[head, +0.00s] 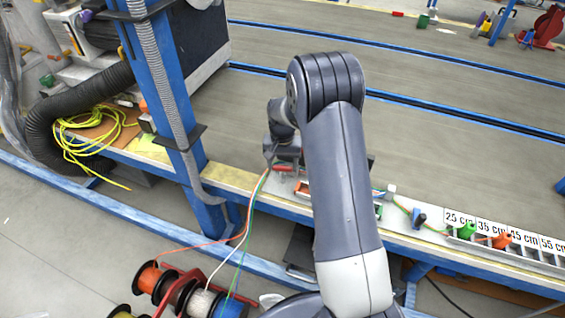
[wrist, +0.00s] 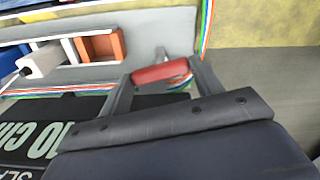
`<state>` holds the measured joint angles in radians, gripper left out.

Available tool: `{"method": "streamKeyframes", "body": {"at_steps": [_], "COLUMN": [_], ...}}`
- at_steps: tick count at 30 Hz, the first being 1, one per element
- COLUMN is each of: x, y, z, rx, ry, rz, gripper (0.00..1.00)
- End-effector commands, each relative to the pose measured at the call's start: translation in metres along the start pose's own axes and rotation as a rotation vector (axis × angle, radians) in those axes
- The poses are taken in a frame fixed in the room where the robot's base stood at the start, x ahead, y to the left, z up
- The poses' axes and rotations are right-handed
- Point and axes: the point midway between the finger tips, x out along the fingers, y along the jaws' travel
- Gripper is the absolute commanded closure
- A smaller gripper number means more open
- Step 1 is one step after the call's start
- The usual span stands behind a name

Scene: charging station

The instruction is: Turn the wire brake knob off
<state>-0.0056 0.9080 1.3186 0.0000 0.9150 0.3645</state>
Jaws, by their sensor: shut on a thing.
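The wire brake knob appears as a red, rounded handle (wrist: 160,72) in the wrist view, on a grey metal mount at the bench edge. It also shows as a small red bar in the head view (head: 284,168). My gripper (wrist: 163,82) has one finger at each end of the red handle and is shut on it. In the head view my gripper (head: 285,155) is low over the bench, partly hidden by my arm. The base of the knob is mostly hidden.
Coloured wires (head: 252,205) run from the spools (head: 198,302) at lower left up to the bench beside the knob. A blue post (head: 170,110) stands left of my arm. An orange block (wrist: 101,46) and a white roller (wrist: 42,60) sit near the knob. Labelled slots (head: 490,240) lie right.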

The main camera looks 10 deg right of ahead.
Motion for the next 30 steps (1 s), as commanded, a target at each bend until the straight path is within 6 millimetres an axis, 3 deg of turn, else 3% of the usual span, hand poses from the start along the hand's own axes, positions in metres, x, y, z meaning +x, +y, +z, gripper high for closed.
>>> {"method": "streamKeyframes", "body": {"at_steps": [30], "x": [-0.0007], "y": [0.0002], "z": [-0.0003], "rx": [-0.958], "ry": [0.001], "rz": [0.0], "gripper": [0.61]}}
